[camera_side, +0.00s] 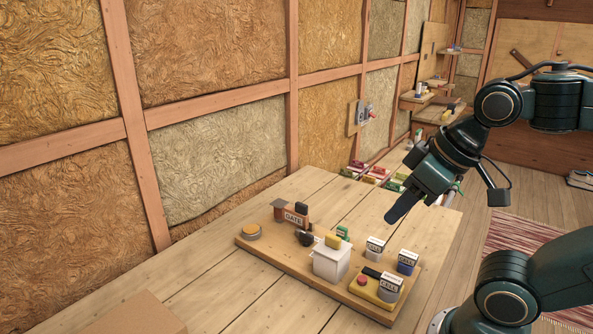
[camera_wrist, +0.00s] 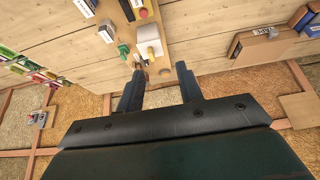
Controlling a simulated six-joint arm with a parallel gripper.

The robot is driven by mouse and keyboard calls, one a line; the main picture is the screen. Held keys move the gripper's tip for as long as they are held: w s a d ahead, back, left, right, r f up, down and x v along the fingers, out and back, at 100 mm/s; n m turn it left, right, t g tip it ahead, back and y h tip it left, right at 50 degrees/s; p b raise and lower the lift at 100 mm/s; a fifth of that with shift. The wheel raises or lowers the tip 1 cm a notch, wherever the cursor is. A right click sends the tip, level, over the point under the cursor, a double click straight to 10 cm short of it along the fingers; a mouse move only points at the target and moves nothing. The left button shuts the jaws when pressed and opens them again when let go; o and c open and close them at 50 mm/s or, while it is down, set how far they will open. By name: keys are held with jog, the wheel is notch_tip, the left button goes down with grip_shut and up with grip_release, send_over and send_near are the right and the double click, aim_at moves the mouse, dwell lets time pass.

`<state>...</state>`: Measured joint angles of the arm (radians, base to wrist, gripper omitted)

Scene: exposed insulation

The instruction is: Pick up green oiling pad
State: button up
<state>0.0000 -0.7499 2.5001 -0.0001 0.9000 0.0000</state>
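A small green block with a pale marking (camera_side: 342,232) stands on the wooden board, just behind the white box; it also shows in the wrist view (camera_wrist: 123,50). More green pieces (camera_side: 395,186) lie among red and yellow ones near the table's far edge, and they show at the left of the wrist view (camera_wrist: 10,54). I cannot tell which of these is the oiling pad. My gripper (camera_side: 395,215) is above the table, behind and right of the board. In the wrist view its two fingers (camera_wrist: 158,80) are spread apart with nothing gripped between them.
A cardboard box (camera_side: 130,315) is at the near left. The table left of the board is clear.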

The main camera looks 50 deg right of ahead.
jog(key=o, duration=0.5)
jog(key=shift+w, duration=0.1)
jog(key=w+d+f+n+g, duration=0.2)
jog(key=w+d+n, duration=0.2)
jog(key=w+n, duration=0.1)
jog(key=w+d+f+n+g, duration=0.1)
jog(key=w+d+f+n, duration=0.2)
jog(key=w+d+n, duration=0.2)
jog(key=w+d+f+n+g, duration=0.2)
jog(key=w+d+f+n, duration=0.1)
jog(key=w+n, duration=0.3)
jog(key=shift+w+d+n+g, duration=0.3)
jog(key=shift+w+d+n, duration=0.1)
jog(key=shift+d+n, duration=0.5)
jog(key=shift+a, duration=0.1)
